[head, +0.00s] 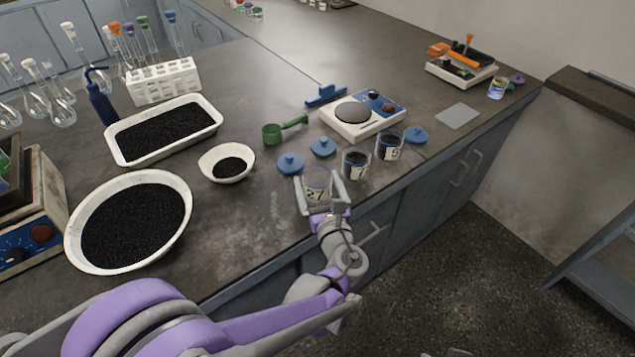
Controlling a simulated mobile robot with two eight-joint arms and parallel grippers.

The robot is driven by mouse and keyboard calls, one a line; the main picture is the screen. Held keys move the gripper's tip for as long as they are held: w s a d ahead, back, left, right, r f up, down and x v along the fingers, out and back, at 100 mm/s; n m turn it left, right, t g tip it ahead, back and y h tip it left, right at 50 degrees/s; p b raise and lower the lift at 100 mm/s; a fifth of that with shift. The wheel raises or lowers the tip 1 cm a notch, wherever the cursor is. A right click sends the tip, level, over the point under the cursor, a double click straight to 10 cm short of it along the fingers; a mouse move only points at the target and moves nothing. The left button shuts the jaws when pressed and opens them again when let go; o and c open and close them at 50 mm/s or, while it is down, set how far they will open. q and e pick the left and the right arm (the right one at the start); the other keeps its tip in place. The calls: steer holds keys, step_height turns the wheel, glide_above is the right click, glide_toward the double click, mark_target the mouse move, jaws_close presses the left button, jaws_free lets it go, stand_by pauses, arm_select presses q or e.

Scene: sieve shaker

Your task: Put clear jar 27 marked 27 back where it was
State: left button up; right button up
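Clear jar 27 (317,182) is near the front edge of the bench, with its "27" label facing me. It looks empty. My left gripper (319,190) has one finger on each side of the jar and appears shut on it. I cannot tell whether the jar's base touches the bench.
Two labelled jars with dark contents, one (355,165) and another marked 5 (389,147), stand close to the right. Blue lids (290,164) lie around them. Behind are a balance (362,114) and a green scoop (272,134). Bowls and a tray of black grains fill the left.

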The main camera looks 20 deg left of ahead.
arm_select(q)
steer(key=shift+r, duration=0.1)
steer(key=shift+s+d+r, duration=0.15)
steer(key=shift+s, duration=0.05)
steer(key=p+v, duration=0.1)
steer(key=v, duration=1)
steer(key=shift+s, duration=0.3)
stand_by(0.7)
